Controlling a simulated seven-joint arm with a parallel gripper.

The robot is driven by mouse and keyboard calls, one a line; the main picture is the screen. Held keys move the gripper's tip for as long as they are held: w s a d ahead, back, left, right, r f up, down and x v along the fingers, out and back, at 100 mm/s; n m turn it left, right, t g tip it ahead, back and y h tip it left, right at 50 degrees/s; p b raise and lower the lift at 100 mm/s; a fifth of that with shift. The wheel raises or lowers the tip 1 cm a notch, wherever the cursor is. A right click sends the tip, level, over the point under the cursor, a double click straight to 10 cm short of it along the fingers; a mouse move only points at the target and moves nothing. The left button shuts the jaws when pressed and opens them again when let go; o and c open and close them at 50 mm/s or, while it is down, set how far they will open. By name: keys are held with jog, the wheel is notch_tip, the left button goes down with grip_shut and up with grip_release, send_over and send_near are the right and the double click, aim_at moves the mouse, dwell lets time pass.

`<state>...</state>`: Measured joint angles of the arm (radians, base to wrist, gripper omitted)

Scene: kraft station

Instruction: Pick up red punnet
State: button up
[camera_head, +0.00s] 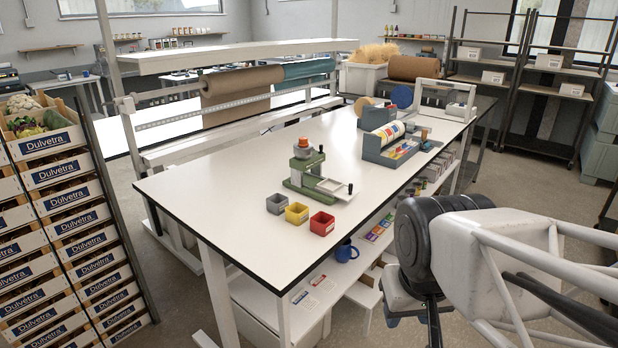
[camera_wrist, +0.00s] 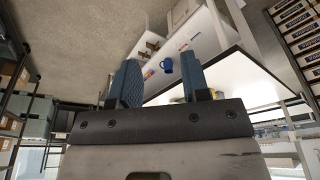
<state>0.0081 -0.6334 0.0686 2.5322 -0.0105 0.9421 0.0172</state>
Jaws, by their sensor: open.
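The red punnet (camera_head: 322,224) is a small open-topped box standing upright on the white table (camera_head: 215,210), near its front edge. It is at the right end of a short row, beside a yellow punnet (camera_head: 297,213) and a grey punnet (camera_head: 277,204). My arm is at the lower right in the head view, off the front side of the table and apart from the punnets. My gripper (camera_wrist: 159,80) shows in the wrist view with its two blue fingers apart and nothing between them. I cannot make out the red punnet in the wrist view.
A green hand-press device (camera_head: 310,175) stands just behind the red punnet. A grey tape holder (camera_head: 390,147) is farther right. Under the tabletop, a shelf carries a blue mug (camera_head: 346,251) and cards. Stacked crates (camera_head: 65,220) stand at the left. The tabletop's left part is clear.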

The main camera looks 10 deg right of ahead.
jog(key=o, duration=0.9)
jog(key=w+a+r+m+g, duration=0.15)
jog(key=w+m, duration=0.25)
jog(key=w, duration=1.8)
jog(key=w+a+f+m, duration=0.1)
jog(key=w+f, duration=0.2)
jog(key=w, duration=0.5)
jog(key=w+a+f+m, duration=0.2)
jog(key=w+f, duration=0.1)
jog(key=w, duration=0.5)
jog(key=w+a+f+m+g, duration=0.1)
jog(key=w+f, duration=0.3)
jog(key=w, duration=0.4)
jog(key=shift+a+m, duration=0.4)
jog(key=shift+a, duration=0.15)
